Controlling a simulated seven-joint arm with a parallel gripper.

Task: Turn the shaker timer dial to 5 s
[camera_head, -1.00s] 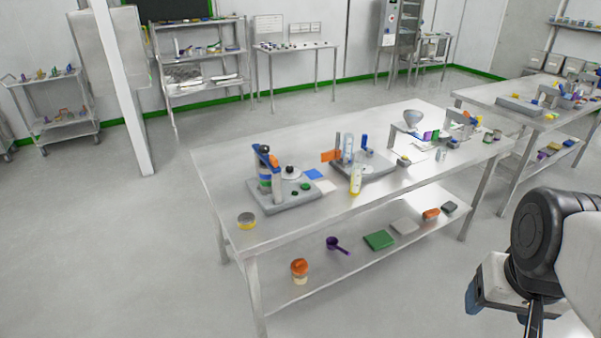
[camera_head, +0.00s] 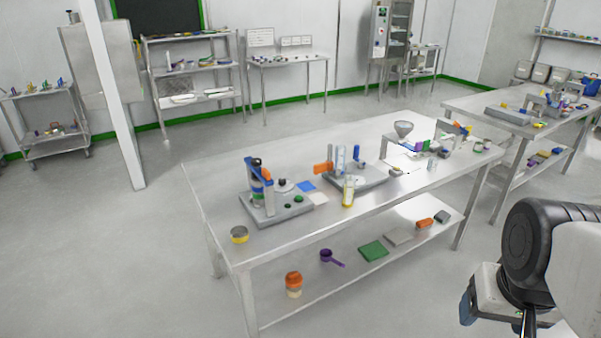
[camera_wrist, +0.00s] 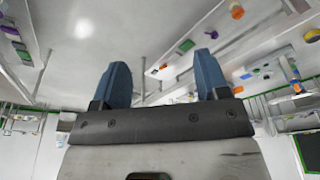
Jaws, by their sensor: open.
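The shaker timer dial cannot be told for certain at this distance. A grey-based device (camera_head: 268,218) near the left end of the steel table (camera_head: 215,170) has an upright with blue and orange parts, a pale round part and small green round parts. A second grey-based device (camera_head: 360,179) beside it carries an orange piece and a clear cylinder. My gripper shows in the wrist view (camera_wrist: 164,75) with its two blue fingers apart and nothing between them. In the head view it is partly seen at the lower right, well away from both devices.
A yellow-banded tin (camera_head: 239,235) and a yellow bottle (camera_head: 348,192) stand near the table's front edge. The lower shelf holds an orange-lidded jar (camera_head: 293,284), a purple scoop (camera_head: 327,256) and a green block (camera_head: 373,251). A white post (camera_head: 112,110) stands at left. The floor in front is clear.

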